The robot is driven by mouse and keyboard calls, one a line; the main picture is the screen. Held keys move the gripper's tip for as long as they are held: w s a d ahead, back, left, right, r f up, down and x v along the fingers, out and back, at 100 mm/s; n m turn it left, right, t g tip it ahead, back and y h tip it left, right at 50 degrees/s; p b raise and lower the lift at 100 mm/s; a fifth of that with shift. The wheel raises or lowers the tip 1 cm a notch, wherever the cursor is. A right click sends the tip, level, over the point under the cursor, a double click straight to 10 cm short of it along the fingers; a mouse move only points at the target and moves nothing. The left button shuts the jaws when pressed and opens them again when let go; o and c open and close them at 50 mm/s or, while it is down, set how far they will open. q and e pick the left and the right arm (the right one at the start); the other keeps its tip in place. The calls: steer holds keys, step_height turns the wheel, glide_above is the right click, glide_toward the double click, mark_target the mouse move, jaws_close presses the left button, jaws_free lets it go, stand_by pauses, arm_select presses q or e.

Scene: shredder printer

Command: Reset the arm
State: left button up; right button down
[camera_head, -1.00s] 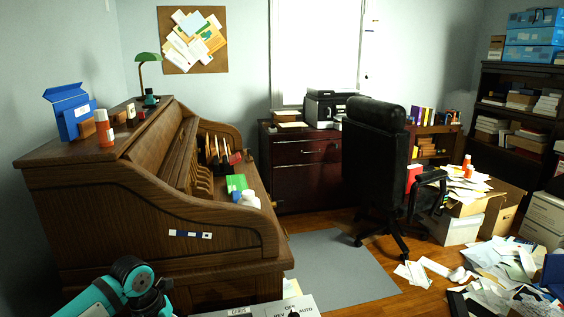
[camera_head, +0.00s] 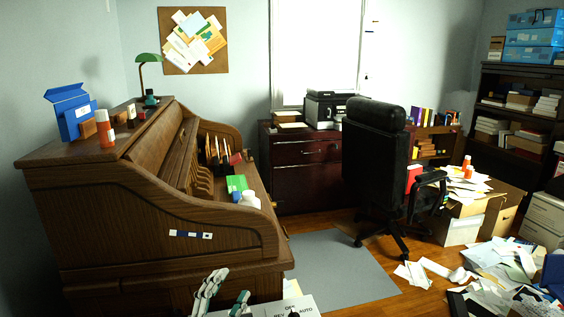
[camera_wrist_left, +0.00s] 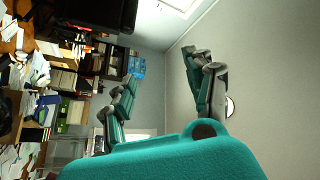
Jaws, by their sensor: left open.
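My left gripper (camera_head: 224,297) shows at the bottom of the head view, left of the shredder's top panel. Its two fingers point up, stand apart and hold nothing. In the left wrist view the same gripper (camera_wrist_left: 162,95) has its fingers spread wide, with only room and wall between them. My right gripper is in neither view.
A brown roll-top desk (camera_head: 150,215) fills the left side of the head view, close behind the left gripper. A black office chair (camera_head: 375,160) stands in the middle. Papers (camera_head: 500,265) lie scattered on the floor at right. A grey mat (camera_head: 340,265) is clear.

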arm_select(q)
steer(key=s+a+f+n+g+y, duration=0.4)
steer(key=s+a+f+n+y, duration=0.15)
steer(key=f, duration=0.25)
steer(key=s+a+f+n+g+y, duration=0.35)
steer(key=a+f+n+y, duration=0.2)
steer(key=f+n, duration=0.2)
steer(key=s+f+g+h, duration=0.1)
steer(key=s+f+g, duration=0.3)
steer(key=s, duration=0.5)
steer(key=s+f+g+h, duration=0.2)
steer(key=s+f+g, duration=0.25)
steer(key=s, duration=0.45)
step_height(320, 180, down, 24)
steer(key=s+g+p, duration=0.1)
steer(key=s+p, duration=0.1)
steer(key=p, duration=0.1)
steer(key=s+a+f+g+p, duration=0.1)
steer(key=s+a+f+p, duration=0.1)
steer(key=s+f, duration=1.1)
steer(key=s, duration=0.3)
steer(key=shift+s+f+y, duration=0.3)
steer(key=shift+f, duration=0.05)
